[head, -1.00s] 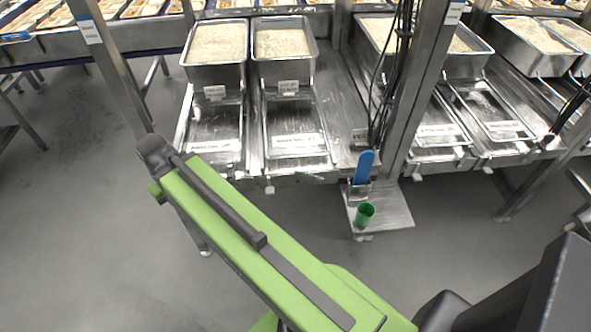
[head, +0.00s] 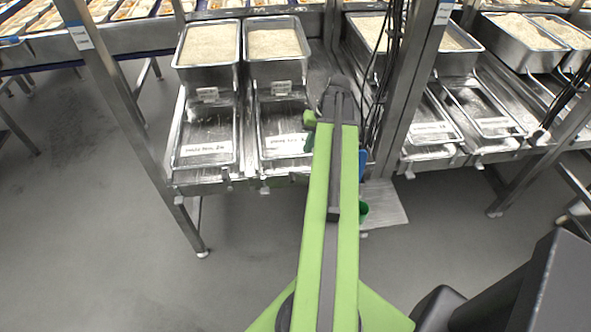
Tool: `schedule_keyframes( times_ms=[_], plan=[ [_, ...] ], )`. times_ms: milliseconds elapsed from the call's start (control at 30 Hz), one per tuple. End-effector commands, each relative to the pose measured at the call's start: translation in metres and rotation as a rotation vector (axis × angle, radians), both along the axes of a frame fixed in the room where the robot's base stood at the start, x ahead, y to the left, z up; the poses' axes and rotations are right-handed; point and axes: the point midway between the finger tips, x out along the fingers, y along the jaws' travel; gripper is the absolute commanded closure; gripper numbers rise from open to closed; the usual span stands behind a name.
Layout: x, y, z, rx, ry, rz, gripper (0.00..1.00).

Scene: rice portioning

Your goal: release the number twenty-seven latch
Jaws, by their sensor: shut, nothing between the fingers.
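Steel trays with white labels lie on sloped racks below rice bins. Near left are a left tray (head: 206,133) and a right tray (head: 283,122). The label writing is too small to read surely, so I cannot tell which is number twenty-seven. Small metal fittings stand at the front edge, one below the left tray (head: 228,180) and one below the right tray (head: 265,187). They may be latches; their state is unclear. My green arm reaches up the middle and covers the right tray's right side. My gripper is not visible past the arm's dark far joint.
A steel post (head: 412,90) with hanging black cables (head: 383,70) stands right of my arm. A blue object (head: 363,160) and a green cup (head: 363,209) are partly hidden behind the arm, by a small plate (head: 387,208). Grey floor (head: 110,240) is open at left.

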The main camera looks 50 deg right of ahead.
Motion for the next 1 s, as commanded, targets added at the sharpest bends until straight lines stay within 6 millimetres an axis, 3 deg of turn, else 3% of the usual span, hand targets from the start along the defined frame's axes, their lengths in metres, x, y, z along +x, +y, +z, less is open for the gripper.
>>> schedule_keyframes(
  times_ms=[267, 700, 833, 1000],
  plan=[
    [0.006, 0.007, -0.03, -0.001, 0.001, 0.002, 1.0],
    [0.025, 0.031, -0.12, 0.0, 0.001, 0.004, 1.0],
    [0.03, 0.035, -0.133, -0.001, 0.002, 0.003, 1.0],
    [0.031, 0.037, -0.133, -0.002, 0.001, 0.003, 1.0]
  ],
)
